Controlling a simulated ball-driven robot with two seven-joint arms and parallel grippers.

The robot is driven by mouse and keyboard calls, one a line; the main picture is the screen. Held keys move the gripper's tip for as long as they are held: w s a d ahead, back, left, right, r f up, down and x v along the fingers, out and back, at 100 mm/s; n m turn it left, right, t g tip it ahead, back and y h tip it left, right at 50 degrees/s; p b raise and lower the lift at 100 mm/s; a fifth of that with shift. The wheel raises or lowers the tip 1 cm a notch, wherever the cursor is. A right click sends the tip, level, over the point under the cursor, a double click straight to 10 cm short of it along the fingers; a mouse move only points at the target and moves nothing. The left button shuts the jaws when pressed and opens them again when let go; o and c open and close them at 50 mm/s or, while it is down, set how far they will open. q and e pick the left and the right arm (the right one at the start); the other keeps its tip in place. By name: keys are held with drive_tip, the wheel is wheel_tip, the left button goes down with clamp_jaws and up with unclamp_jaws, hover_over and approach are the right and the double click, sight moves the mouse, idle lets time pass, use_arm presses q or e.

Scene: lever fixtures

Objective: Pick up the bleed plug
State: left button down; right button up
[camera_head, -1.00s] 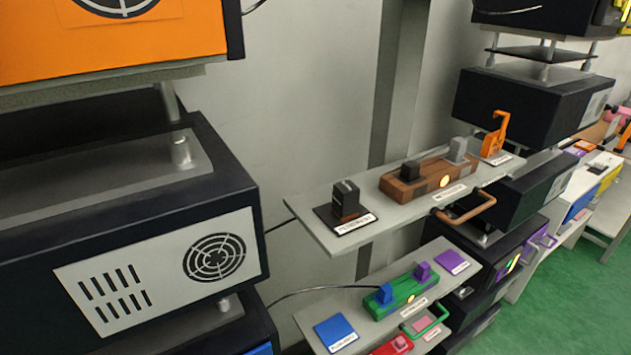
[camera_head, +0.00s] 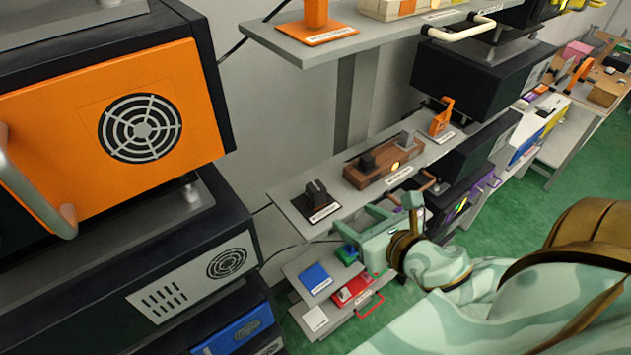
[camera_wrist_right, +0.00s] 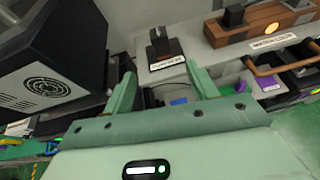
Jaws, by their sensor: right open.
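The labels are too small to read surely, so I cannot confirm which piece is the bleed plug. A black plug-like piece (camera_head: 316,190) stands upright on a dark base at the left end of the middle shelf. It also shows in the right wrist view (camera_wrist_right: 157,44), beyond the fingers. My right gripper (camera_head: 354,219) is open and empty, in front of and slightly below that shelf's front edge. In the right wrist view its fingers (camera_wrist_right: 160,76) are spread, with the black piece ahead between them and not touched. My left gripper is not in view.
A brown block (camera_head: 383,166) with two pegs and a lit lamp sits to the right on the same shelf. An orange lever (camera_head: 441,118) stands at the far end. A lower shelf holds a blue plate (camera_head: 315,277) and a red fixture (camera_head: 352,290). Dark cabinets flank the left.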

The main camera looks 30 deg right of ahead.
drive_tip(key=b, duration=0.6)
approach(320, 191)
drive_tip(key=f, duration=0.2)
drive_tip(key=w, duration=0.5)
drive_tip(key=shift+f+b, duration=0.3)
drive_tip(key=p+x, duration=0.1)
drive_tip(key=x, duration=0.5)
drive_tip(key=shift+w+r, duration=0.1)
drive_tip(key=shift+w, duration=0.15)
drive_tip(key=shift+s, duration=0.1)
drive_tip(key=c, duration=1.1)
